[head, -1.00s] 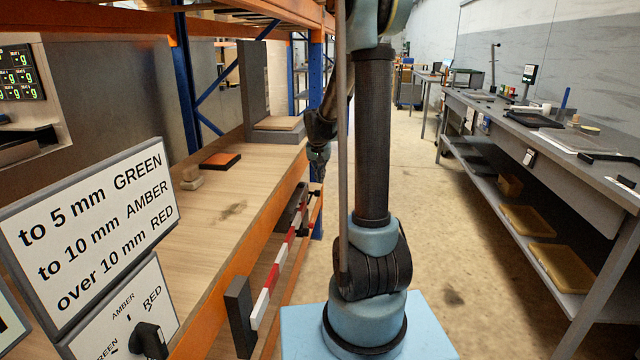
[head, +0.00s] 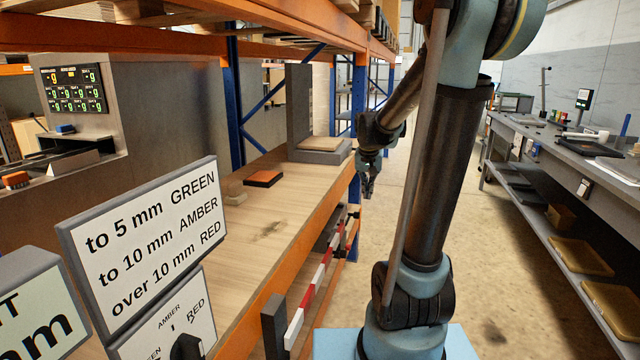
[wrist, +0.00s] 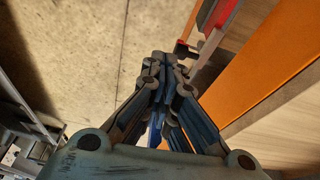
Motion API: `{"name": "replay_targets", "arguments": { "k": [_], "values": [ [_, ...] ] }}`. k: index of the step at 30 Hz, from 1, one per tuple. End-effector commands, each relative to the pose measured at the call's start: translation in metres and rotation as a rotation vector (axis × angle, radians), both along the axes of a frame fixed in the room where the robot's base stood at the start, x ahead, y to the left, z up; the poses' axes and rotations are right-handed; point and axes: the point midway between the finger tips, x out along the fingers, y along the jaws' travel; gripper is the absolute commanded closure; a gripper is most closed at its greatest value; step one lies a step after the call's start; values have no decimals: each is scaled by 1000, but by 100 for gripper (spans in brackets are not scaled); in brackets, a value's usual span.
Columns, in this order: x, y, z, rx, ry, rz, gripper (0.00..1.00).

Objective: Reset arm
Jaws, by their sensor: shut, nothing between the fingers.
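My gripper (head: 369,186) hangs from my arm beside the right edge of the wooden shelf, above the aisle floor in the head view. In the wrist view my gripper (wrist: 160,62) has its fingers together with nothing between them. The concrete floor and the orange shelf beam lie beyond the fingertips. My arm's lower link stands upright with a slight tilt at the right of centre in the head view and hides part of the aisle.
The wooden shelf (head: 225,256) has an orange beam (wrist: 262,72) and a red-white bar (head: 318,283). A sign (head: 150,240) stands at the near left. An orange-black block (head: 263,178) lies on the shelf. A grey workbench (head: 560,140) is at the right; the aisle floor (head: 480,290) is clear.

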Motion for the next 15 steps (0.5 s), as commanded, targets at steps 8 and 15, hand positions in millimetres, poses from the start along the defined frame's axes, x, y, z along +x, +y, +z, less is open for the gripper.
{"name": "replay_targets", "arguments": {
  "k": [8, 15],
  "values": [
    [-80, -8, 0, 1, 25, 59, 100],
    [-143, -12, -11, 2, 44, 114, 100]
  ]
}}
